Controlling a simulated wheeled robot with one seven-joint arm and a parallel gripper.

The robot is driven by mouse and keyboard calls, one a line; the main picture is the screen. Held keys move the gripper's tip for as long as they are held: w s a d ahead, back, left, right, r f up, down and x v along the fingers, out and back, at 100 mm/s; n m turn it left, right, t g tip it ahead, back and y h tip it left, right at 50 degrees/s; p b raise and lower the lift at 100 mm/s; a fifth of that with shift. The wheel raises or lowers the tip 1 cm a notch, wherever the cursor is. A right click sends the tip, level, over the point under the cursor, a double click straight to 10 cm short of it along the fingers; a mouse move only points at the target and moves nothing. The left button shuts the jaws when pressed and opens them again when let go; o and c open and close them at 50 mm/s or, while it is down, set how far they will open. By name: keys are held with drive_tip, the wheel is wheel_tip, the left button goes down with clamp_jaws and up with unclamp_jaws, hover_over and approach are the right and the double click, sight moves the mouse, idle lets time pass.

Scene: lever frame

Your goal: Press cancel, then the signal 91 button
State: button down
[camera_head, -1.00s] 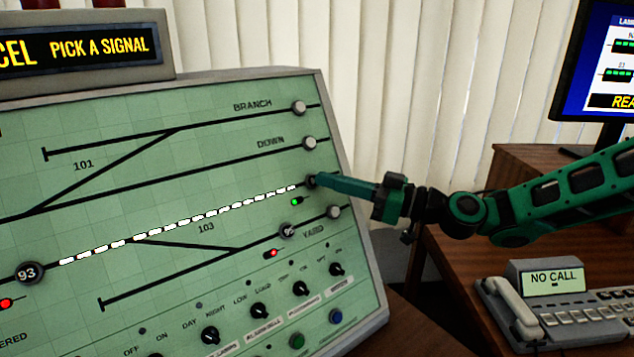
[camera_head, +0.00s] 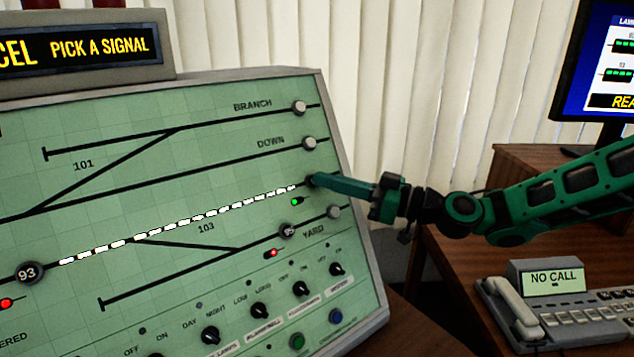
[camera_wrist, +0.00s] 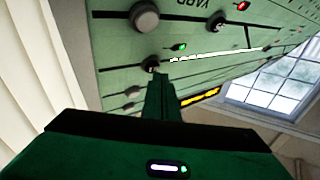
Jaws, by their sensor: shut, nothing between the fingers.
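The green track panel (camera_head: 150,240) fills the left of the head view. A dark round button (camera_head: 312,181) sits at the right end of the lit white line, with a green lamp beside it; its number is hidden or too small to read. My gripper (camera_head: 319,182) is shut and empty, its tips at this button; I cannot tell whether they touch. In the wrist view the button (camera_wrist: 150,63) shows just beyond the finger tips (camera_wrist: 158,76). The display (camera_head: 90,48) above reads "CEL" and "PICK A SIGNAL", its left part cut off. No cancel button is in view.
Button 93 (camera_head: 29,272) is at the left and button 95 (camera_head: 288,231) lies below my gripper. Grey knobs (camera_head: 310,143) line the right edge, and small switches (camera_head: 259,311) the bottom. A telephone (camera_head: 512,312) and monitor (camera_head: 600,75) stand at the right.

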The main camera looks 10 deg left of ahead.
drive_tip(key=shift+w+a+f, duration=0.2)
drive_tip(key=shift+w+a, duration=0.05)
drive_tip(key=shift+a, duration=0.05)
idle(0.9)
drive_tip(key=shift+d, duration=0.1)
drive_tip(key=shift+s+d+r, duration=0.4)
drive_tip(key=shift+s+d, duration=0.1)
idle(0.4)
drive_tip(key=s+d+r, duration=0.2)
drive_tip(key=s+d, duration=0.1)
drive_tip(key=shift+d+r, duration=0.15)
idle(0.4)
drive_tip(key=shift+w, duration=0.1)
